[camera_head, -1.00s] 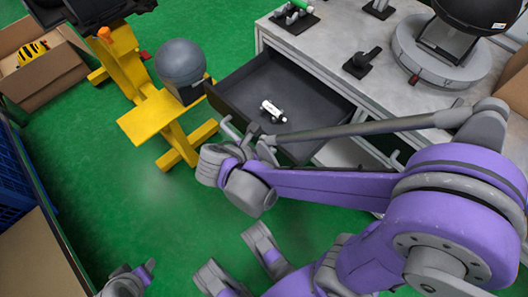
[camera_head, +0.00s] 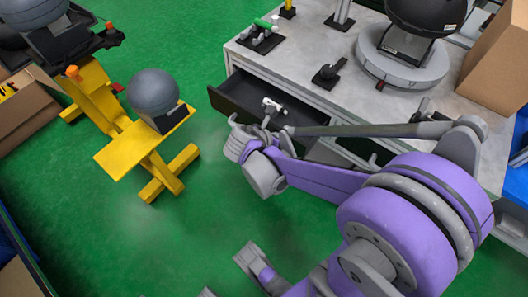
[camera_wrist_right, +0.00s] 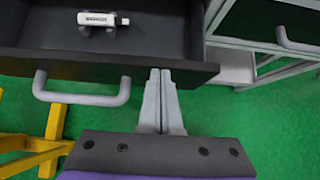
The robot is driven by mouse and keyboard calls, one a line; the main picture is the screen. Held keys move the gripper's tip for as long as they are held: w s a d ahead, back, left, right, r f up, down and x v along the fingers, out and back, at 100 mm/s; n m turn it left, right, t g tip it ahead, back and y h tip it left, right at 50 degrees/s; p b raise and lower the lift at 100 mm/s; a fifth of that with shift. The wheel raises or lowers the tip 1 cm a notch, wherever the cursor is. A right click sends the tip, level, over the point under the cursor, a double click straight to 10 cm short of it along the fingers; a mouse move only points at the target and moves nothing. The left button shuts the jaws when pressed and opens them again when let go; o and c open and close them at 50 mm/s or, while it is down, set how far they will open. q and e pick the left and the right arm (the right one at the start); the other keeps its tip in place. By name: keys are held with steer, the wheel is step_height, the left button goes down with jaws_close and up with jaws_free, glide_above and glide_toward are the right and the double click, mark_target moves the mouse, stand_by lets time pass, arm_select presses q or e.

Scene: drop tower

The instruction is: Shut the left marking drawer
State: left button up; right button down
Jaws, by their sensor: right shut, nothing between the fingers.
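The left marking drawer (camera_head: 228,98) is a dark drawer under the grey workbench, partly pulled out. A white stick-shaped item with dark lettering (camera_wrist_right: 100,19) lies in it, also seen in the head view (camera_head: 273,105). The drawer's grey bar handle (camera_wrist_right: 82,98) is on its front panel (camera_wrist_right: 105,72). My right gripper (camera_wrist_right: 160,78) is shut and empty, its fingertips at the front panel, right of the handle. Whether they touch it is hard to tell. In the head view my right arm hides part of the drawer front. My left gripper is not in view.
A second drawer front (camera_wrist_right: 262,22) is to the right under the bench (camera_head: 310,60). A yellow stand (camera_head: 140,150) with a grey ball-shaped object (camera_head: 153,92) stands left of the drawer. Green floor is free between stand and bench.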

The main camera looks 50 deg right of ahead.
steer(key=d, duration=1)
steer(key=shift+w+d, duration=0.2)
steer(key=shift+w, duration=0.25)
arm_select(q)
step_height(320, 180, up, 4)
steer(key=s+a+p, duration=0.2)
steer(key=p, duration=0.1)
arm_select(e)
steer(key=w+a+r+h+b, duration=0.1)
steer(key=a+r+h+b, duration=0.2)
steer(key=a, duration=1)
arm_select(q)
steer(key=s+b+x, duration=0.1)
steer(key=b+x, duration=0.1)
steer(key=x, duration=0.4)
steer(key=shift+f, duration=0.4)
arm_select(e)
steer(key=d+r+x, duration=0.1)
steer(key=r+x, duration=0.1)
steer(key=x, duration=1)
steer(key=shift+w+d, duration=0.4)
steer(key=shift+d, duration=0.1)
